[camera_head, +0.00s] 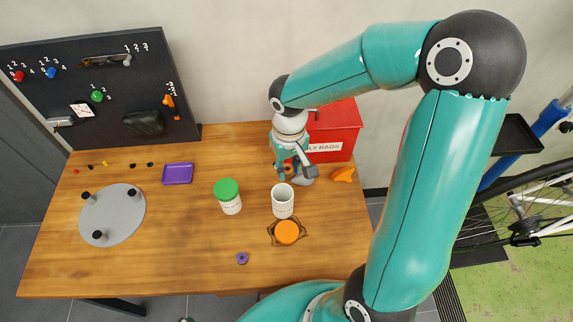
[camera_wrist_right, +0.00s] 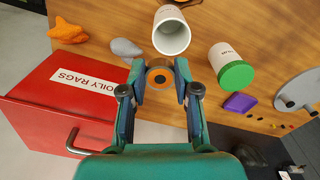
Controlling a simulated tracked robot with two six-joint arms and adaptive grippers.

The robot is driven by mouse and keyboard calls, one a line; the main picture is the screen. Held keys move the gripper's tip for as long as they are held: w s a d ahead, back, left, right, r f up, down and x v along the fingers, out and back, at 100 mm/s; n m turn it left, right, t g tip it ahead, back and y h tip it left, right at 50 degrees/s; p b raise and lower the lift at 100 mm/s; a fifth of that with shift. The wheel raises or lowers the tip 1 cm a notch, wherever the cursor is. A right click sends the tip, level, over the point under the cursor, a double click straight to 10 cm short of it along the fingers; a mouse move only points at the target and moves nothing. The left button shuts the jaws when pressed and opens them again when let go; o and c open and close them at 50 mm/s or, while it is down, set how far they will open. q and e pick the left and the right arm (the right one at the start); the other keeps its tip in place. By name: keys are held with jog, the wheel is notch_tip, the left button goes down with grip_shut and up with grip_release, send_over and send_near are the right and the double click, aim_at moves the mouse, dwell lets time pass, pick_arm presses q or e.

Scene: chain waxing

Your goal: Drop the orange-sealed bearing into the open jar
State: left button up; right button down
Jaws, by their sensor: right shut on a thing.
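The orange-sealed bearing (camera_wrist_right: 160,76) is a ring with an orange band around a dark centre. In the right wrist view it sits between the fingertips of my right gripper (camera_wrist_right: 160,85), which is shut on it. In the head view my right gripper (camera_head: 289,165) is in front of the red bin, behind the open jar, and the bearing there is small and partly hidden. The open jar (camera_head: 283,205) is white and upright, with its mouth uncovered; it also shows in the right wrist view (camera_wrist_right: 171,35), apart from the bearing. My left gripper is not in view.
A green-lidded jar (camera_head: 228,198) stands left of the open jar. An orange lid (camera_head: 287,232) lies in front. A red bin (camera_head: 335,128) stands behind my gripper, near a grey object (camera_wrist_right: 126,48). A purple tray (camera_head: 178,174) and grey disc (camera_head: 113,222) are farther left.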

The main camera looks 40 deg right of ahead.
aim_at(288, 171)
jog(key=shift+f+b, duration=0.75)
jog(key=shift+f, duration=0.7)
jog(key=c, duration=0.8)
grip_release()
jog(key=shift+o, duration=0.2)
jog(key=shift+r, duration=0.1)
notch_tip(288, 171, up, 12)
